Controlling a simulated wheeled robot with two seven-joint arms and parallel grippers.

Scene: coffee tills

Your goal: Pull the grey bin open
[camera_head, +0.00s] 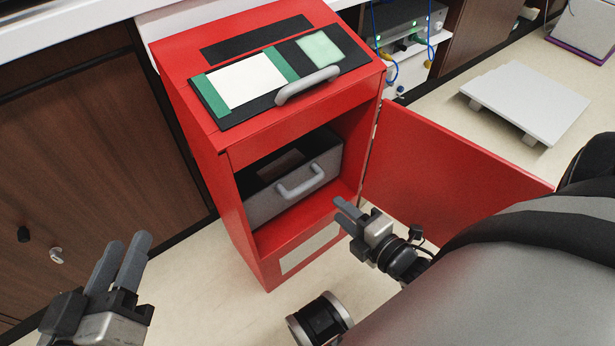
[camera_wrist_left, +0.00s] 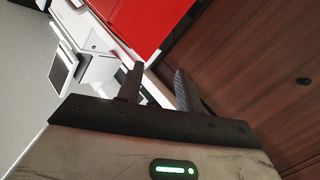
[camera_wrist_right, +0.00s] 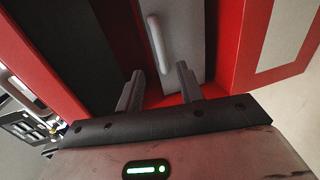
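The grey bin (camera_head: 262,205) sits inside the red cabinet (camera_head: 215,170), with a light grey bar handle (camera_head: 300,182) on its front. The cabinet's red door (camera_head: 440,170) stands open to the right. My right gripper (camera_head: 350,216) is in front of the cabinet opening, below and right of the handle, and apart from it. In the right wrist view the bin front (camera_wrist_right: 181,45) and handle (camera_wrist_right: 157,44) lie beyond the open, empty fingers (camera_wrist_right: 158,84). My left gripper (camera_head: 120,262) is open and empty at the lower left, away from the bin.
A second handle (camera_head: 307,84) is on the cabinet's top panel. Brown wooden cupboards (camera_head: 90,140) stand to the left. A white flat object (camera_head: 525,100) lies at the right.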

